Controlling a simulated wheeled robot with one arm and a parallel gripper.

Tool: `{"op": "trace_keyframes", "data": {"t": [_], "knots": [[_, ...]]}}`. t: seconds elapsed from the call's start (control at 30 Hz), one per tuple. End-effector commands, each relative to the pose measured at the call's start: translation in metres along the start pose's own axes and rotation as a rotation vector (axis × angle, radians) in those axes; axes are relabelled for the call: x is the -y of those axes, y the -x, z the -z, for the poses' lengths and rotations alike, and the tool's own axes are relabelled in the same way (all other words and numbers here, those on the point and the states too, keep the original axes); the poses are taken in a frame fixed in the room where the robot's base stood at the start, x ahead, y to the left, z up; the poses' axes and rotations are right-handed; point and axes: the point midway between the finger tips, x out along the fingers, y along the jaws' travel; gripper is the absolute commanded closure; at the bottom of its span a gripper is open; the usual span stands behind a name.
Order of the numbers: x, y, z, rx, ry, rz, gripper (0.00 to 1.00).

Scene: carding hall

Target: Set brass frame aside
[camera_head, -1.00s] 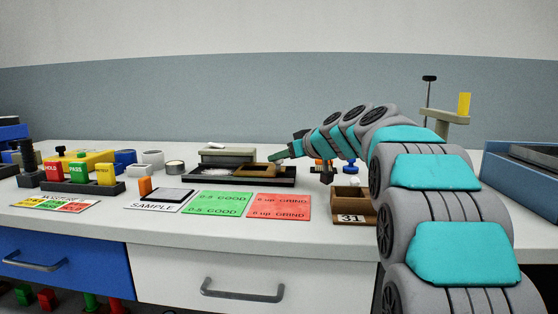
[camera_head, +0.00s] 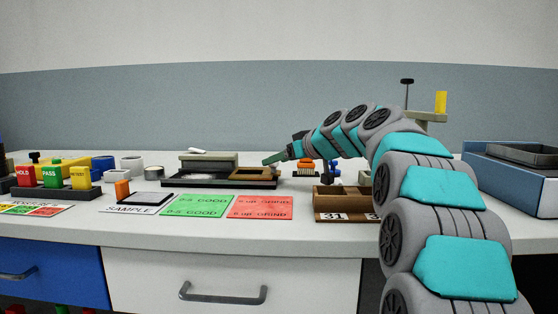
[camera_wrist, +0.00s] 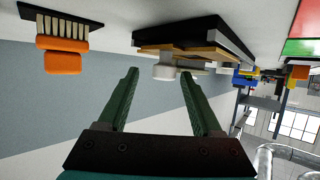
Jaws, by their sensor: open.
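A brass-brown frame (camera_head: 255,178) lies in the right part of a black tray (camera_head: 178,182) on the bench. In the wrist view, which is tilted and nearly upside down, a tan edge that looks like the frame (camera_wrist: 208,53) shows under the black tray (camera_wrist: 200,32). A white round knob-like piece (camera_wrist: 163,72) shows in front of it. My gripper (camera_wrist: 159,73) is open with two green fingers and nothing between them. In the head view my gripper (camera_head: 268,160) is just above the frame's back right; contact cannot be told.
A grey-topped block (camera_head: 208,160) stands behind the tray. An orange-handled brush (camera_wrist: 62,55) lies to one side. A wooden box (camera_head: 330,200) marked 31 stands right of the red card (camera_head: 260,207). The green card (camera_head: 198,206) lies flat. A blue bin (camera_head: 515,180) stands far right.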

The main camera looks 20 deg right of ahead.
Motion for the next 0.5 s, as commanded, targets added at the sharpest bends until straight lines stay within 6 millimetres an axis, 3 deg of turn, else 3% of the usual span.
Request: {"op": "trace_keyframes", "data": {"t": [0.27, 0.5], "knots": [[0.001, 0.005, 0.000, -0.001, 0.001, 0.000, 0.34], [-0.001, 0.041, 0.000, -0.004, 0.000, -0.002, 0.34]]}}
